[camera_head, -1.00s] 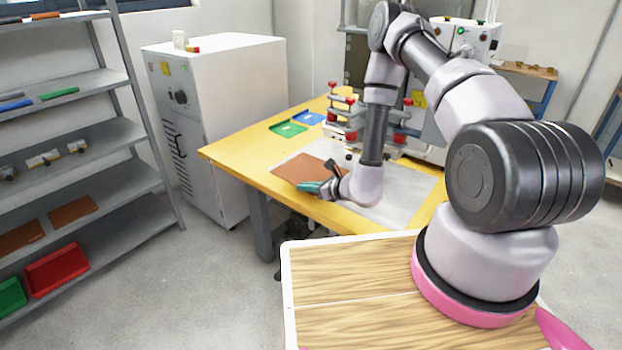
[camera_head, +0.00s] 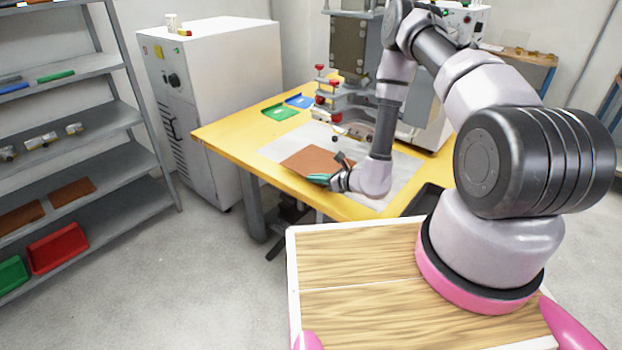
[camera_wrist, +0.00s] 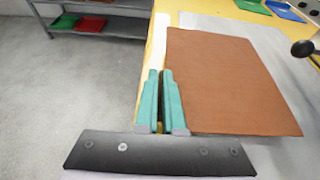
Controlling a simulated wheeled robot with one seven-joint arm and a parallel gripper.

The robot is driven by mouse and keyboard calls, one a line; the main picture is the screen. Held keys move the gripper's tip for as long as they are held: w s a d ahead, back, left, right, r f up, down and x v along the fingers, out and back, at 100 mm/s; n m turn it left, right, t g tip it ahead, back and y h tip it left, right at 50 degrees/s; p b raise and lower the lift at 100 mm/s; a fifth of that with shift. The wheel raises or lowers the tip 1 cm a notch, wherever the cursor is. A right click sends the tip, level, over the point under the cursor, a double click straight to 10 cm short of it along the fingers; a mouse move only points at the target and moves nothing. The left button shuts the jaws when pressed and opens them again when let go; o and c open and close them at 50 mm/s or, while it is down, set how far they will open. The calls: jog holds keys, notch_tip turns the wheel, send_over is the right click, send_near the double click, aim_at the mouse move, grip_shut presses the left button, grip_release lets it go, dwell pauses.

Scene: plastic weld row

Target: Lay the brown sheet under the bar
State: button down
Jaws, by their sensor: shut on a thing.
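The brown sheet (camera_head: 313,161) lies flat, or nearly so, over the pale mat (camera_head: 272,148) on the yellow table, in front of the press. In the wrist view the sheet (camera_wrist: 230,85) fills the middle right, with a narrow pale strip and yellow table edge on its left. My gripper (camera_head: 320,178) is at the sheet's near edge. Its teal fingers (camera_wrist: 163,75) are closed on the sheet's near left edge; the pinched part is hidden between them. The press with red knobs (camera_head: 320,86) stands behind the sheet. Its low metal bar (camera_head: 351,133) appears beyond the sheet, partly hidden by my arm.
A green tray (camera_head: 281,112) and a blue tray (camera_head: 299,101) lie at the table's back left. A black ball knob (camera_wrist: 302,48) sticks out right of the sheet. A grey cabinet (camera_head: 215,70) and shelves (camera_head: 90,130) stand at left. A dark bin (camera_head: 428,198) is near my base.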

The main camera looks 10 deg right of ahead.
aim_at(337, 166)
jog(key=w+d, duration=0.6)
jog(key=w+d+f, duration=0.1)
jog(key=w+d, duration=0.2)
jog(key=shift+w+d+f, duration=0.1)
jog(key=shift+w, duration=0.05)
jog(key=shift+f, duration=1)
dwell(0.8)
jog(key=c, duration=0.9)
grip_release()
jog(key=shift+c, duration=0.2)
